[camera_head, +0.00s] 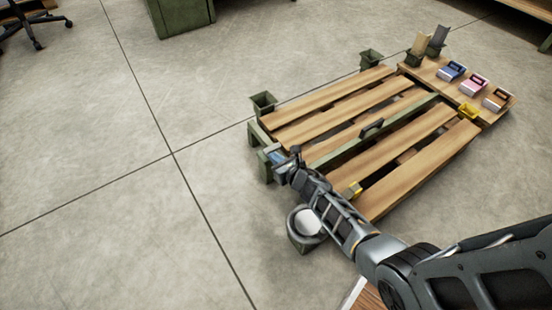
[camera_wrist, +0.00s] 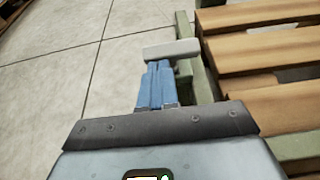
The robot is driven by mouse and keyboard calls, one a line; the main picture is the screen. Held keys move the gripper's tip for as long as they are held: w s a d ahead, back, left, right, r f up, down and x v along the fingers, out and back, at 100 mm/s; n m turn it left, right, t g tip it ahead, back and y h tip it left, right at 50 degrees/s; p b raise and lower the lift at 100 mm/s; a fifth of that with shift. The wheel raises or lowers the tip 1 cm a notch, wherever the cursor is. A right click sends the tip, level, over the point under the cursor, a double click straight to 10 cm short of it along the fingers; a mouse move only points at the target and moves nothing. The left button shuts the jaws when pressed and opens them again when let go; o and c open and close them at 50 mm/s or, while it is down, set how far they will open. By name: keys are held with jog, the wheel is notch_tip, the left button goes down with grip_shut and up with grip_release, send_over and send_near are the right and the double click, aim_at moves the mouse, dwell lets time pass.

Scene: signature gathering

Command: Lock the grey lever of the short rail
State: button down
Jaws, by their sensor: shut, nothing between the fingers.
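A light grey bar (camera_wrist: 172,49), which looks like the grey lever, lies across the tips of my gripper in the wrist view. Its right end is beside a green rail (camera_wrist: 186,30) at the slatted wooden platform's edge; how it is attached is unclear. My gripper (camera_wrist: 158,66) has its blue fingers together, with nothing held between them. The tips are at or just short of the bar; contact cannot be told. In the head view my gripper (camera_head: 275,157) is at the platform's left end, by the green end frame (camera_head: 265,168). The lever cannot be made out there.
The slatted platform (camera_head: 400,180) extends right of my gripper, with a dark handle (camera_head: 372,128) on its middle rail. A green holder (camera_head: 263,103) stands at its left corner. A round bin (camera_head: 304,243) stands below my forearm. The floor to the left is clear.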

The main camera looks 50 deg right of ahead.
jog(key=shift+w+d+r+g+p, duration=0.2)
jog(key=shift+w+r+g+p, duration=0.4)
jog(key=shift+p, duration=1.2)
jog(key=shift+w+r+p, duration=0.25)
jog(key=shift+p, duration=0.35)
jog(key=shift+w+d+r, duration=0.2)
jog(key=shift+w+r, duration=0.05)
jog(key=shift+w, duration=0.35)
jog(key=shift+w+d+r, duration=0.2)
jog(key=shift+w+r, duration=0.05)
jog(key=shift+w, duration=0.35)
jog(key=shift+w+d+r, duration=0.2)
jog(key=shift+w+r, duration=0.05)
jog(key=shift+w, duration=0.35)
jog(key=shift+w+d+r+b, duration=0.1)
jog(key=shift+w+d+b, duration=0.15)
jog(key=shift+w, duration=0.6)
jog(key=shift+w+d+b, duration=0.15)
jog(key=shift+w+d, duration=0.05)
jog(key=shift+w, duration=0.6)
